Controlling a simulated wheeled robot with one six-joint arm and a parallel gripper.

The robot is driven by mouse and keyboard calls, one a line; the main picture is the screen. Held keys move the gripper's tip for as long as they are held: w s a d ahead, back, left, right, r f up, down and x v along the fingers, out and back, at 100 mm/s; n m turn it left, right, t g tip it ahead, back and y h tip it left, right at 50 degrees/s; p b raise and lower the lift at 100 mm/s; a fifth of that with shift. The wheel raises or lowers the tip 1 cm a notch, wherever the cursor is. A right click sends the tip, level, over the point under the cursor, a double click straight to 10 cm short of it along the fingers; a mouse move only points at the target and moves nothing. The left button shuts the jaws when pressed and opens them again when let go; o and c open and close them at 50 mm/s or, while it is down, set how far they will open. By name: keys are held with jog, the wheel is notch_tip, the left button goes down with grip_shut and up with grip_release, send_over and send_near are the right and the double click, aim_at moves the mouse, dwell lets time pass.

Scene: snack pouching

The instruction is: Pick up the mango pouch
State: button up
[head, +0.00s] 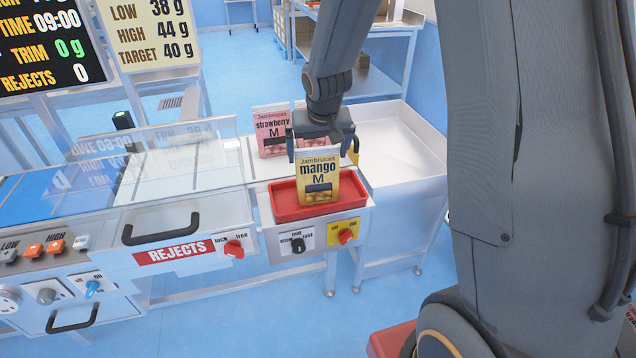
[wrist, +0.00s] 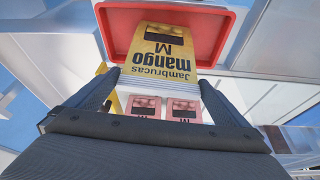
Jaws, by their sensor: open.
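The mango pouch (head: 318,183) is yellow with dark lettering and stands upright at the red tray (head: 291,207) on the machine's front ledge. In the wrist view the mango pouch (wrist: 165,60) appears upside down, its top edge between my fingers. My gripper (head: 322,150) is open, above and just behind the pouch top in the head view. Whether a finger touches the pouch cannot be told.
Pink strawberry pouches (head: 270,132) stand behind the mango pouch, close to my gripper; two show in the wrist view (wrist: 145,106). A white open bin (head: 410,165) lies to the right. A clear guard (head: 150,150) and a rejects drawer (head: 175,250) are to the left.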

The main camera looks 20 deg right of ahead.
jog(key=shift+x, duration=0.85)
jog(key=c, duration=1)
notch_tip(320, 180, up, 10)
jog(key=shift+r+b, duration=0.1)
jog(key=shift+b, duration=0.65)
